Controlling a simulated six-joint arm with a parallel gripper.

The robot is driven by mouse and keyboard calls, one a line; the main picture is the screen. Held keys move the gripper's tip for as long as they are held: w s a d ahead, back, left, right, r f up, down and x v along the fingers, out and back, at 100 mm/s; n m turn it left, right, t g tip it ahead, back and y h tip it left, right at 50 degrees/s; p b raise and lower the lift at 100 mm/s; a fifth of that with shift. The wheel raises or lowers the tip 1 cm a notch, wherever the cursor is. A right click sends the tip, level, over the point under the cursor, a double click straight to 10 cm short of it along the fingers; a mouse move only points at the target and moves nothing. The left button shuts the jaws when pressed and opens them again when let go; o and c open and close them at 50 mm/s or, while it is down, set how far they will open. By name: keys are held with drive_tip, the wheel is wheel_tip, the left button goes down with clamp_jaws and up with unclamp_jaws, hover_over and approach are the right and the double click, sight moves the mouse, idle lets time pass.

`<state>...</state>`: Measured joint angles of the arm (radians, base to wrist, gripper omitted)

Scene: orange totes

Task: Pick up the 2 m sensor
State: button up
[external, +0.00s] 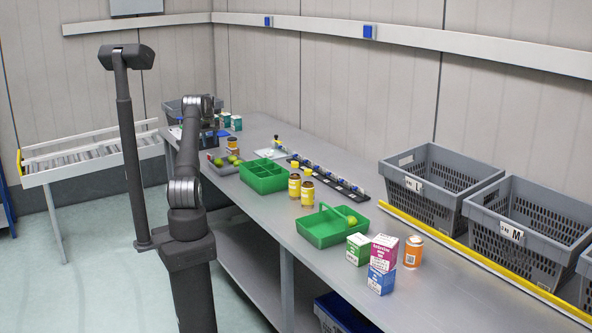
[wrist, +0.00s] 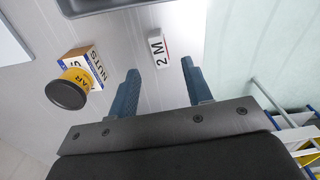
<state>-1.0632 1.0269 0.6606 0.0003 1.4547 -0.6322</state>
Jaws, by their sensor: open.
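The 2 m sensor (wrist: 158,48), a small white block marked "2 M" with a reddish side, lies on the grey table in the wrist view. My gripper (wrist: 160,67) is open, with its two blue fingers apart and nothing between them. The sensor lies just beyond the fingertips, roughly in line with the gap.
A dark-lidded jar (wrist: 67,94) and a NUTS box (wrist: 92,62) stand left of the fingers. A dark tray (wrist: 110,4) edge lies beyond the sensor. Green totes (external: 263,177), cartons (external: 382,279) and grey crates (external: 440,190) are farther along the table, whose edge is right of the sensor.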

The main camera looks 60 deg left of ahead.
sight(211, 154)
wheel_tip(211, 154, down, 9)
drive_tip(key=shift+w+r, duration=0.1)
clamp_jaws()
idle(0.5)
